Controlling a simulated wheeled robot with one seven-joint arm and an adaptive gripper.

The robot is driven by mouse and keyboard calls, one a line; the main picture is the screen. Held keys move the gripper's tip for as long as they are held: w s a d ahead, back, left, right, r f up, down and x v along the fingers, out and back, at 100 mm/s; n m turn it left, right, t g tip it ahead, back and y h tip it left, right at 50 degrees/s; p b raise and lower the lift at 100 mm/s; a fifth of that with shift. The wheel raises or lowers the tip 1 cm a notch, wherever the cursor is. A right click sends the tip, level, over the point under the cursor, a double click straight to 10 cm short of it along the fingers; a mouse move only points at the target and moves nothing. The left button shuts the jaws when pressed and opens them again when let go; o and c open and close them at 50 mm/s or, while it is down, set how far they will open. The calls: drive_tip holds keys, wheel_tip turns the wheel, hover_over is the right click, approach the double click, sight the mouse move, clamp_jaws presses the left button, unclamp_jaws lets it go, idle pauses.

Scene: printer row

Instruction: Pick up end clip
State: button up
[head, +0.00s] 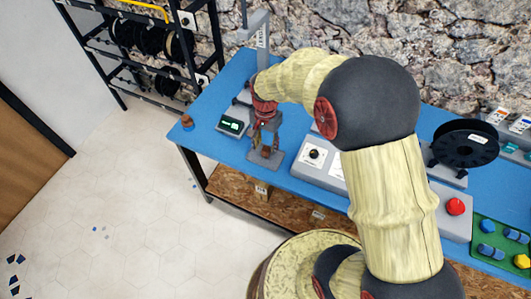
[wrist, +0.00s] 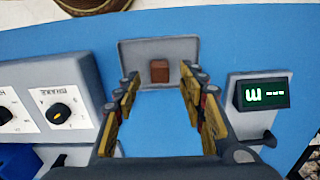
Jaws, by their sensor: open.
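A small reddish-brown block (wrist: 160,71), which looks like the end clip, sits on a grey plate (wrist: 130,52) on the blue table. My gripper (wrist: 159,88) is open and empty in the wrist view, its yellow-and-black fingers on either side of the line to the block. The block shows between the fingertips and beyond them, apart from both. In the head view my gripper (head: 265,142) points down over the grey plate (head: 270,163) near the table's front edge. There the fingers largely hide the block.
A scale with a green display (head: 231,125) stands close left of the plate. A grey panel with dials (head: 317,158) is to its right. A brown knob-like object (head: 187,122) sits at the table's left corner. A black spool (head: 464,144) and red button (head: 455,206) are farther right.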

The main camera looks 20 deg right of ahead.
sight(266, 149)
wheel_tip(266, 149, down, 4)
drive_tip(key=shift+r+b, duration=0.15)
drive_tip(key=shift+b, duration=0.5)
drive_tip(key=shift+c, duration=1.4)
drive_tip(key=c, duration=0.6)
